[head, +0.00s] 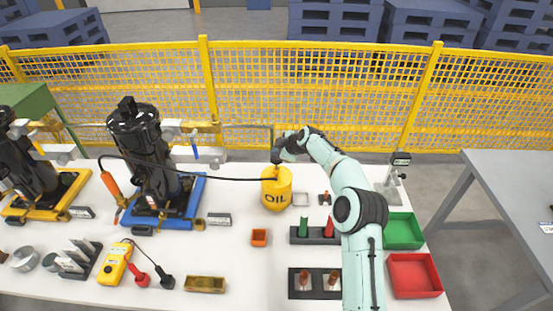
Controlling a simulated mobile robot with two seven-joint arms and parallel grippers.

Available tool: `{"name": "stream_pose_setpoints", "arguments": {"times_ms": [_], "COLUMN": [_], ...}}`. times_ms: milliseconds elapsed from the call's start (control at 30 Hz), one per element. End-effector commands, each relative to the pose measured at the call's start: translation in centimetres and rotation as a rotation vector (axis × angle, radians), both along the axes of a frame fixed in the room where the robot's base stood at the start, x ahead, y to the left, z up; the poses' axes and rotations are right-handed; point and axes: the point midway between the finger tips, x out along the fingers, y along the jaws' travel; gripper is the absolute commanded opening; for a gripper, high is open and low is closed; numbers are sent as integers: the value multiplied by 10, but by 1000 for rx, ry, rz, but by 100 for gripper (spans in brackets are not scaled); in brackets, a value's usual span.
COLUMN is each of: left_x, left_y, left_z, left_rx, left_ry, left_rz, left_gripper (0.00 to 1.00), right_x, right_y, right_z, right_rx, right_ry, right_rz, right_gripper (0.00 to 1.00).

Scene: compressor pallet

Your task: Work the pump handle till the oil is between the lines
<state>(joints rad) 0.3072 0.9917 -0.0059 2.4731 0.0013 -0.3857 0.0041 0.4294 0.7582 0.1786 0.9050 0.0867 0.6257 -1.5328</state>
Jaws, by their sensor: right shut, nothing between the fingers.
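A yellow can marked OIL (277,198) stands on the white table right of the blue-based compressor. My right gripper (277,160) is just above the top of the can, shut and empty; the small dark gripper hides much of the pump top, and I cannot tell whether it touches the handle. A thin green upright (271,136) shows beside it. A black hose (225,178) runs left from the can towards an orange-handled tool (110,184) by the black compressor (136,130) on its blue base (165,215). The oil level and its lines are too small to make out. My left gripper is out of view.
Near my right arm are a rack with green and red bottles (305,238), a green tray (403,232) and a red tray (414,275). A yellow fence (300,90) stands behind.

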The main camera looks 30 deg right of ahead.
Motion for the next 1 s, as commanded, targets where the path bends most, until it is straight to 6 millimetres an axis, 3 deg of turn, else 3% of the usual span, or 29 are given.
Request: {"name": "stream_pose_setpoints", "arguments": {"times_ms": [1000], "left_x": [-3], "left_y": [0], "left_z": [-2], "left_rx": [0], "left_ry": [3], "left_rz": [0], "left_gripper": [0], "right_x": [0], "right_y": [0], "right_z": [-9], "right_rx": [0], "right_ry": [0], "right_rz": [0], "right_gripper": [0]}}
